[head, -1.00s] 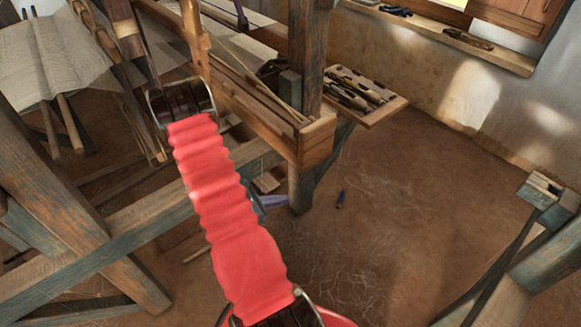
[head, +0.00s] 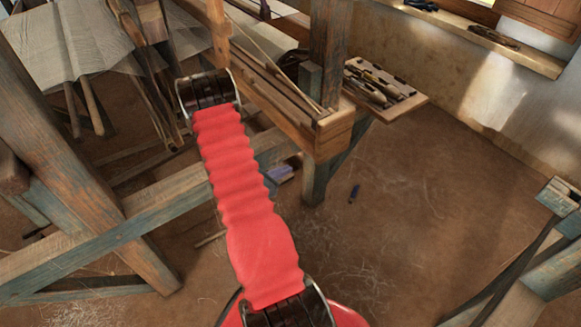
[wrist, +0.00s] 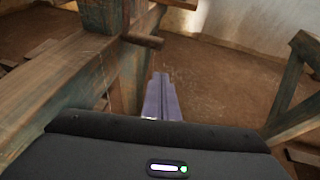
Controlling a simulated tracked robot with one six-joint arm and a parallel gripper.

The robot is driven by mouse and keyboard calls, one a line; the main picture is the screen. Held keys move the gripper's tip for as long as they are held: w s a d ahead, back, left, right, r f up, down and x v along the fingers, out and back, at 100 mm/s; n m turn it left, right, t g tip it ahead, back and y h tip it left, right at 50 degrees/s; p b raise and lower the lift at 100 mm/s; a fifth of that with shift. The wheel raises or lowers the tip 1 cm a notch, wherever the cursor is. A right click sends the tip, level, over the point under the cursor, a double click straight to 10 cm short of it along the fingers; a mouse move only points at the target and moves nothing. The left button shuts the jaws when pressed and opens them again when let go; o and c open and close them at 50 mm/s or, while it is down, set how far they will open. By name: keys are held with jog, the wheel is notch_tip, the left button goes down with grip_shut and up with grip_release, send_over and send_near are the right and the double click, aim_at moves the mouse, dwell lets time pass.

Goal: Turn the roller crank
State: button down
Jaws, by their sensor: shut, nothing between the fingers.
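My gripper (wrist: 161,80) shows as two slim purple fingers, pressed together and empty, in the wrist view. They point away over the floor, to the right of and apart from a weathered wooden post (wrist: 98,18). A short dark wooden bar (wrist: 143,40) juts from the post, ahead of the fingertips and slightly left; I cannot tell whether it is the roller crank. In the head view my gripper (head: 284,172) is a small purple shape beside the loom's post (head: 314,183), partly hidden by my red arm. No crank is clearly recognisable there.
A thick wooden beam (wrist: 50,88) runs along the left of the wrist view. A tool tray (head: 405,103) projects from the loom. Another timber frame (head: 552,270) stands at right. Open floor (head: 430,200) lies between.

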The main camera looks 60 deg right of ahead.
jog(key=r+x, duration=0.2)
jog(key=x, duration=1)
jog(key=shift+s+d, duration=0.2)
jog(key=shift+d, duration=0.3)
jog(key=shift+s+d+f, duration=0.15)
jog(key=shift+s+f, duration=0.05)
jog(key=shift+f, duration=0.05)
